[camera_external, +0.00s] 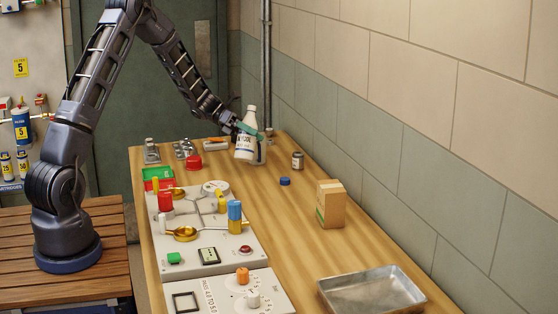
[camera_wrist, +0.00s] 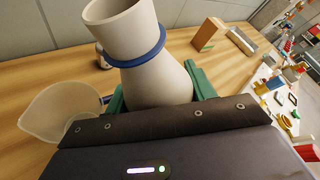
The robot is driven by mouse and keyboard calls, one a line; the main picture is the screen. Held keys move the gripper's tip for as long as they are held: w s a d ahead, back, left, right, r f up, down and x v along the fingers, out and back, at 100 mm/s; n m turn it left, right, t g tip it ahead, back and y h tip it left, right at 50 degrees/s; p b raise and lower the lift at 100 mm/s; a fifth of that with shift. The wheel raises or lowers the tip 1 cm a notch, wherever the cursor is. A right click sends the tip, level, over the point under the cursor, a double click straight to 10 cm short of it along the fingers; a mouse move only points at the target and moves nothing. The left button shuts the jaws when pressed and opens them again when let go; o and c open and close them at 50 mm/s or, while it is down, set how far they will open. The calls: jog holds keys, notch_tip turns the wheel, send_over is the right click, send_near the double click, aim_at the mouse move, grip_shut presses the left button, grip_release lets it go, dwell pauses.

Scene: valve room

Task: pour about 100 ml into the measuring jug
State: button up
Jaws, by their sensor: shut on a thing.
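In the external view the jug is mostly hidden behind the bottle.
A blue cap (camera_external: 285,181), a small grey can (camera_external: 298,160), a cardboard box (camera_external: 331,204) and a metal tray (camera_external: 372,292) stand on the right of the table. A valve panel (camera_external: 215,240) fills the left. The tiled wall (camera_external: 345,130) borders the right side.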

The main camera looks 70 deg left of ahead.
aim_at(254, 143)
jog(key=shift+a+r, duration=0.1)
jog(key=shift+r, duration=0.2)
jog(key=shift+n+h, duration=0.3)
jog(key=shift+n, duration=0.1)
jog(key=shift+s+d+f+n+h, duration=0.15)
jog(key=shift+d+f+n+h, duration=0.3)
jog(key=shift+n, duration=0.45)
jog(key=shift+s+f+n+h, duration=0.1)
jog(key=shift+f+n+h, duration=0.1)
jog(key=shift+n+h, duration=0.1)
jog(key=shift+s+d+f+n+h, duration=0.1)
jog(key=shift+f+n+h, duration=0.1)
jog(key=shift+f+n, duration=0.25)
jog(key=shift+d+f+n+h, duration=0.15)
jog(key=shift+f+n, duration=0.1)
jog(key=shift+f, duration=0.35)
jog(key=shift+n+h, duration=0.3)
jog(key=shift+n, duration=0.4)
jog(key=shift+a+r+n+h, duration=0.25)
jog(key=shift+r+n+h, duration=0.05)
jog(key=shift+r+n, duration=0.35)
jog(key=shift+n+h, duration=0.3)
jog(key=shift+n, duration=0.35)
